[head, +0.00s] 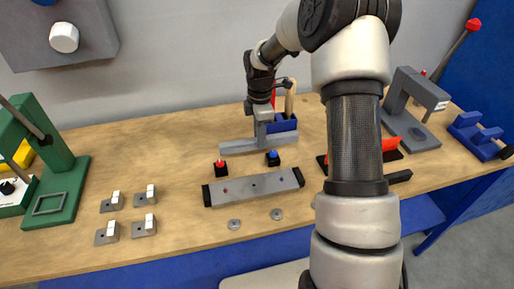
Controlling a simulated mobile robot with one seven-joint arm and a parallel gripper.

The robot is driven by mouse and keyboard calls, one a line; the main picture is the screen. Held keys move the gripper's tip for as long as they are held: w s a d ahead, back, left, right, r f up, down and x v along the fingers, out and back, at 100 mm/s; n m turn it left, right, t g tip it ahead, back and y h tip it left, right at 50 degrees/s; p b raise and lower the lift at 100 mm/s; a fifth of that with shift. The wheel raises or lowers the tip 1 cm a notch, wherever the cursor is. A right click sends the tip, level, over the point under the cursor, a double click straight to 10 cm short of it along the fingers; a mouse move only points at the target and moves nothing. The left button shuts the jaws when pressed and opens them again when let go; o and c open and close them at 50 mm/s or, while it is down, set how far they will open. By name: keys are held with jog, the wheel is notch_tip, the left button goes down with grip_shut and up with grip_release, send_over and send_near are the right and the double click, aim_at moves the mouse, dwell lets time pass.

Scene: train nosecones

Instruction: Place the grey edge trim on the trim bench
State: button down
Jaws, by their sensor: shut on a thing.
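My gripper (262,121) points down at the back middle of the wooden-topped bench (160,245). It is shut on a grey piece, which I take to be the grey edge trim (275,143), a long flat strip with an upright part in the jaws. The fingertips are small and partly hidden. I cannot tell whether the strip touches the bench top or hangs just above it. My arm covers part of the bench right of the middle.
A blue holder with tools (284,124) stands behind the strip. In front are a red button (220,167), a blue button (273,158), a grey bar with dark ends (253,187) and two washers. Small clamps (144,227) sit left. Green (60,175) and grey (405,110) presses flank the bench.

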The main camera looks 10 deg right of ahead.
jog(key=shift+f, duration=2.1)
jog(key=shift+f, duration=0.2)
jog(key=c, duration=1.6)
grip_release()
jog(key=shift+c, duration=0.2)
jog(key=shift+r, duration=0.1)
